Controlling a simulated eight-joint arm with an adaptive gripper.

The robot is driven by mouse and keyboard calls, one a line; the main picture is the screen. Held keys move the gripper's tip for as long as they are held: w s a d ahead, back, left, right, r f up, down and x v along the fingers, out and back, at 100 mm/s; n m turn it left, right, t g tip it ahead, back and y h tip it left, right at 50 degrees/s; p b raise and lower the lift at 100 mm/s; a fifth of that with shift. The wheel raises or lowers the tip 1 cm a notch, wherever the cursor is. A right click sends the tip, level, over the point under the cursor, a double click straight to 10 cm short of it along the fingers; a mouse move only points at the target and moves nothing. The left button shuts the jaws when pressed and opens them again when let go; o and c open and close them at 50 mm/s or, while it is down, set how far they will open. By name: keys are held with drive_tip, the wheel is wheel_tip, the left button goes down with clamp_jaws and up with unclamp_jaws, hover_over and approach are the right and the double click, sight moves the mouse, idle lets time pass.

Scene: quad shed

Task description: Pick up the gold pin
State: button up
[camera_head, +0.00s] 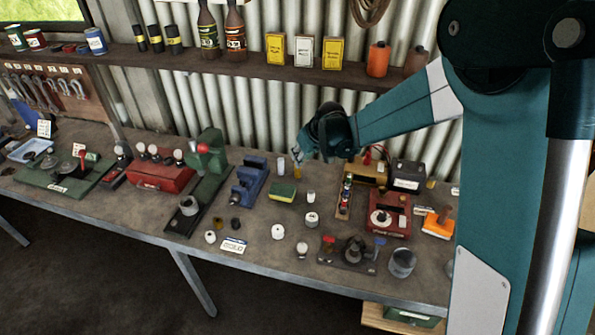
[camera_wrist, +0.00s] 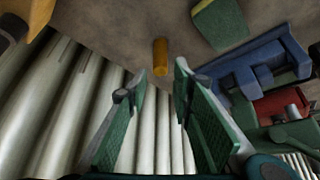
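The gold pin (camera_wrist: 160,57) is a small yellow-gold cylinder on the bench near the corrugated wall. In the wrist view it lies just beyond and between the fingertips, with a gap to both. In the head view it shows as a small gold piece (camera_head: 297,173) just below my gripper (camera_head: 302,158). My gripper (camera_wrist: 160,82) is open, its two green-padded fingers apart and nothing between them. In the head view the wrist hides most of the fingers.
A green-and-yellow sponge (camera_head: 283,192) and a blue vise (camera_head: 250,182) lie close by, left of the pin in the head view. A wooden holder (camera_head: 344,200) and a red block device (camera_head: 388,218) stand to the right. The corrugated wall (camera_wrist: 75,105) is close behind.

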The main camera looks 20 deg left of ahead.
idle(0.3)
drive_tip(key=shift+x, duration=1.25)
drive_tip(key=shift+f, duration=0.15)
drive_tip(key=shift+x, duration=2.5)
drive_tip(key=shift+w+a, duration=0.1)
clamp_jaws()
drive_tip(key=shift+r, duration=0.25)
drive_tip(key=shift+r, duration=4.85)
